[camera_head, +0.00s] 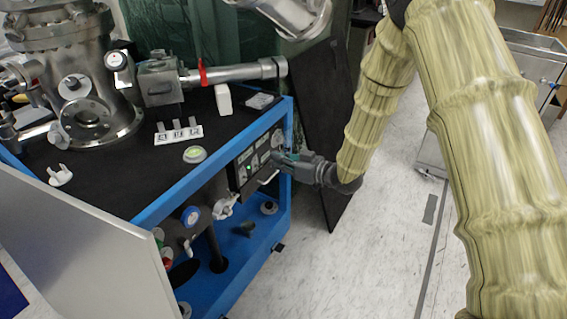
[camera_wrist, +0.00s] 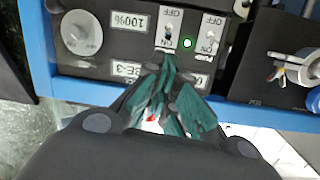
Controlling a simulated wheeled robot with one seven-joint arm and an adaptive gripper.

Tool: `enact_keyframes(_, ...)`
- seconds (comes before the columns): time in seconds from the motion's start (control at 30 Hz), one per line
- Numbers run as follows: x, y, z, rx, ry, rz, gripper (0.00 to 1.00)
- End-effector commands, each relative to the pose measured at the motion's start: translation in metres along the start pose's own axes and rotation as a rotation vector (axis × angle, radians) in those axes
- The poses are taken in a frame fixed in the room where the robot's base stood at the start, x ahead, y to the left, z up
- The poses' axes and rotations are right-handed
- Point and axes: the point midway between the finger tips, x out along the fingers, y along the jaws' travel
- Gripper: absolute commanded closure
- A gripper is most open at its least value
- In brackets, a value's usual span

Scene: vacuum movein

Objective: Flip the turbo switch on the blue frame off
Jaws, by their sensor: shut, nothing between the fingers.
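The blue frame (camera_head: 205,187) carries a black control panel (camera_head: 252,158) on its side. In the wrist view the panel appears upside down, with a toggle switch (camera_wrist: 168,32) marked OFF and ON, and a second switch (camera_wrist: 209,36) to its right. I cannot read which switch is the turbo one. My gripper (camera_head: 281,158) is at the panel's right end. In the wrist view its teal fingers (camera_wrist: 172,82) are shut and empty, with the tips just below the first switch. Whether they touch it I cannot tell.
A round knob (camera_wrist: 81,32) is on the panel beside a 100% label (camera_wrist: 128,21). A steel vacuum chamber (camera_head: 95,90) stands on the black top. A blue-faced gauge (camera_head: 190,216) is below. Open floor (camera_head: 345,260) lies to the right.

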Motion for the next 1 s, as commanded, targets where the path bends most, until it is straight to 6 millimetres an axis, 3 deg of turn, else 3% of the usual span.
enact_keyframes(0.2, 0.035, 0.0, 0.001, -0.002, 0.0, -0.001, 1.0)
enact_keyframes(0.4, 0.054, 0.0, 0.001, -0.001, 0.0, 0.0, 1.0)
enact_keyframes(1.0, 0.063, -0.002, 0.001, 0.0, 0.007, -0.005, 1.0)
